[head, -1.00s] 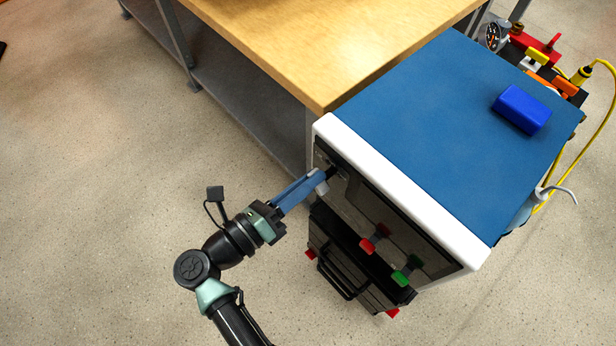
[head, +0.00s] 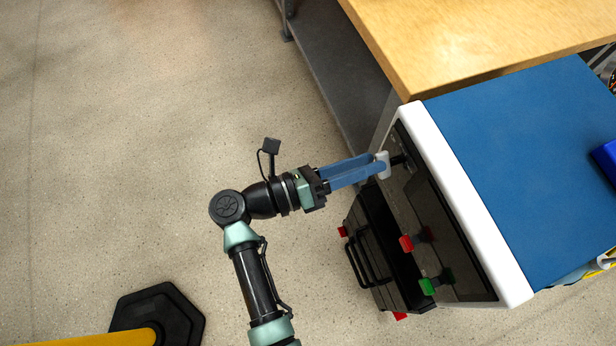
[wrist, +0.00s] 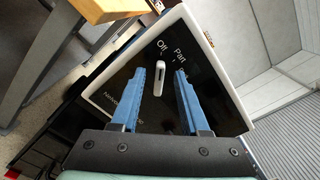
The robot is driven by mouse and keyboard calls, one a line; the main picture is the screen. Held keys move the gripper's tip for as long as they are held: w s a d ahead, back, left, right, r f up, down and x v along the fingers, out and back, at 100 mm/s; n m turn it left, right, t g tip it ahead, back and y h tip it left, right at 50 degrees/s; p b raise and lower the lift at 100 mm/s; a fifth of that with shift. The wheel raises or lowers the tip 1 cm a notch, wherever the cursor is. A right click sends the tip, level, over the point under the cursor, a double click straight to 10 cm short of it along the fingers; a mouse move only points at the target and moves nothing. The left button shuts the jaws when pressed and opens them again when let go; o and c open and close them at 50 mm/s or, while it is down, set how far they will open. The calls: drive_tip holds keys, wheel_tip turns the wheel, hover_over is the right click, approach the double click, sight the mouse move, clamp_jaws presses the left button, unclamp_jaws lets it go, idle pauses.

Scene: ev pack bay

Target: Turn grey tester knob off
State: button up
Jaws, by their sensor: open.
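The tester (head: 520,150) is a box with a blue top, a white front frame and a black front panel. Its grey knob (head: 383,158) sticks out near the panel's upper left. In the wrist view the knob (wrist: 159,82) is a pale upright bar on the black panel, with the words "Off" and "Part" above it. Its upper end lies below these words; I cannot tell the exact setting. My gripper (head: 376,166) reaches the knob from the left. In the wrist view my gripper's blue fingers (wrist: 160,72) are open, one on each side of the knob, with visible gaps.
A red knob (head: 406,243) and a green knob (head: 428,286) stick out lower on the front. A black case (head: 372,250) stands below the panel. A wooden bench (head: 480,40) is behind. A black hexagonal base (head: 170,310) with a yellow bar lies lower left; open floor is at left.

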drive_tip(key=b+v, duration=0.1)
drive_tip(key=v, duration=1)
